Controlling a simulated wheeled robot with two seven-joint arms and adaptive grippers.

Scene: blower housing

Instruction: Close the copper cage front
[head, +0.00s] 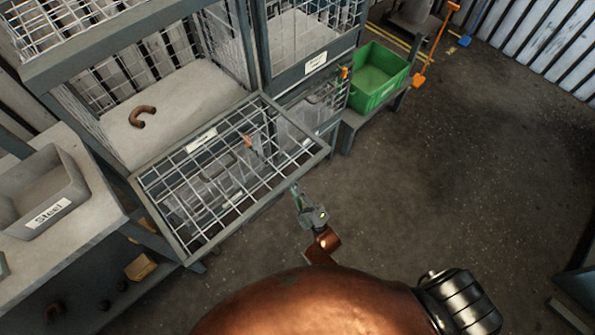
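The copper cage front (185,236) is a wire-mesh panel in a grey frame. It hangs open, folded outward and down from the cage's lower edge, with a white label (201,140) I cannot read. Inside the open cage, a bent copper pipe piece (141,116) lies on the pale floor (190,90). My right gripper (298,192) is just outside the panel's lower right side, close to its outer frame bar. I cannot tell whether it touches the bar, or whether its small fingers are open or shut. My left gripper is not in view.
A closed mesh cage (310,35) adjoins on the right. A green crate (378,77) stands on a low bench beyond it. A grey bin labelled Steel (42,190) sits on a table at left. The dark floor at right is largely clear.

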